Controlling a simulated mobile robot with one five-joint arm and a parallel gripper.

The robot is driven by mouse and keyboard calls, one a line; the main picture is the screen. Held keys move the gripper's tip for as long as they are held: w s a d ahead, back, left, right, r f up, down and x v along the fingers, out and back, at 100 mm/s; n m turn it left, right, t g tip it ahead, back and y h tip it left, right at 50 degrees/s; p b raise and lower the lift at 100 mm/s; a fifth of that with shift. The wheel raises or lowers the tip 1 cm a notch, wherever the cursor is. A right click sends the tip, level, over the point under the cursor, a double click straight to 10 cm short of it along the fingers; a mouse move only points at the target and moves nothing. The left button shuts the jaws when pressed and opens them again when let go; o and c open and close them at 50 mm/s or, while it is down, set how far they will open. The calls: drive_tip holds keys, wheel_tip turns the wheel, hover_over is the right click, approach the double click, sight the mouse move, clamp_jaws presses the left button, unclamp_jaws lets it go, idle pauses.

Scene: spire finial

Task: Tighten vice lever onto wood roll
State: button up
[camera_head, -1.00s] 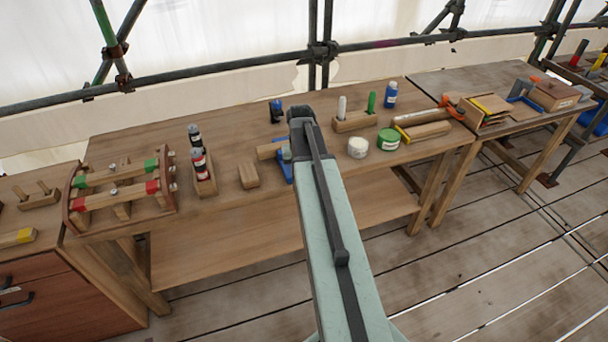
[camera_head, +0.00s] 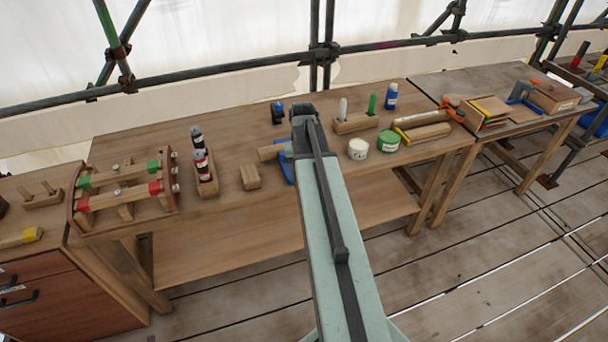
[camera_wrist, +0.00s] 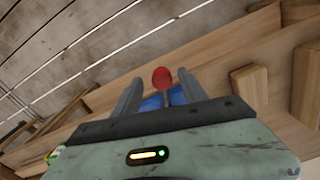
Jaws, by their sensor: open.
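The blue vice (camera_head: 287,168) stands near the front edge of the middle bench, partly hidden behind my arm. The pale wood roll (camera_head: 269,152) lies at the vice, its left end showing. In the wrist view, a red ball knob (camera_wrist: 162,75) on a thin grey rod, seemingly the vice lever, shows between the fingers of my gripper (camera_wrist: 159,80). The fingers are open, with a gap on each side of the knob. Blue parts of the vice (camera_wrist: 176,96) show behind the rod. In the head view my jaws are hidden by my arm.
A small wooden block (camera_head: 250,177) and a holder with bottles (camera_head: 207,185) stand left of the vice. A white tub (camera_head: 357,149) and a green tin (camera_head: 388,141) stand to the right. A clamp rack (camera_head: 124,191) is at the bench's left end.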

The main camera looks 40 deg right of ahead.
wheel_tip(320, 180, up, 6)
drive_tip(key=p, duration=0.4)
drive_tip(key=shift+p, duration=0.4)
drive_tip(key=shift+f, duration=0.1)
drive_tip(key=shift+a, duration=0.1)
drive_tip(key=w+a+n+b, duration=0.1)
drive_tip(key=w+a+n, duration=0.1)
drive_tip(key=a, duration=0.7)
drive_tip(key=w+a+n, duration=0.2)
drive_tip(key=a, duration=0.8)
drive_tip(key=s+a+f+n, duration=0.1)
drive_tip(key=s+a, duration=0.4)
drive_tip(key=a, duration=0.7)
drive_tip(key=shift+n, duration=0.7)
